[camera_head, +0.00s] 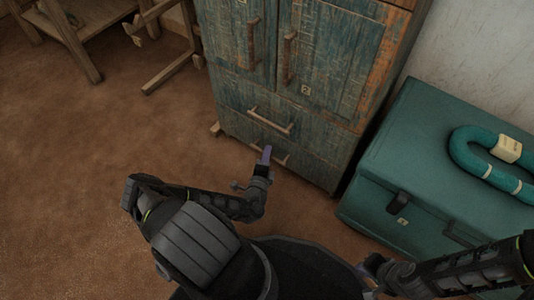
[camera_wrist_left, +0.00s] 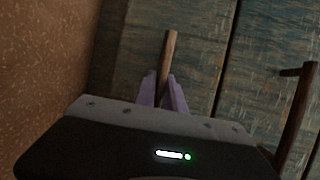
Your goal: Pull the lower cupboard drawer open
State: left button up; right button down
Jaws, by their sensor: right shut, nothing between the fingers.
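The lower cupboard drawer (camera_head: 250,138) is at the foot of the worn blue-green cupboard and looks flush with its front. Its bar handle (camera_head: 282,161) is partly hidden by my left gripper (camera_head: 265,155). In the left wrist view the handle (camera_wrist_left: 169,50) runs between the purple fingers of my left gripper (camera_wrist_left: 163,88), which sit close on both its sides and look shut on it. My right gripper (camera_head: 368,268) is shut and empty at the lower right, in front of the green chest and away from the cupboard.
The upper drawer handle (camera_head: 270,120) is just above, and it also shows in the left wrist view (camera_wrist_left: 298,115). Cupboard doors (camera_head: 335,60) above look closed. A green chest (camera_head: 425,190) with a teal tube (camera_head: 475,165) stands right. Wooden frames (camera_head: 165,45) stand back left. Brown floor at left is clear.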

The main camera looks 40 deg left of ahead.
pick_arm(q)
grip_shut()
dwell(1.0)
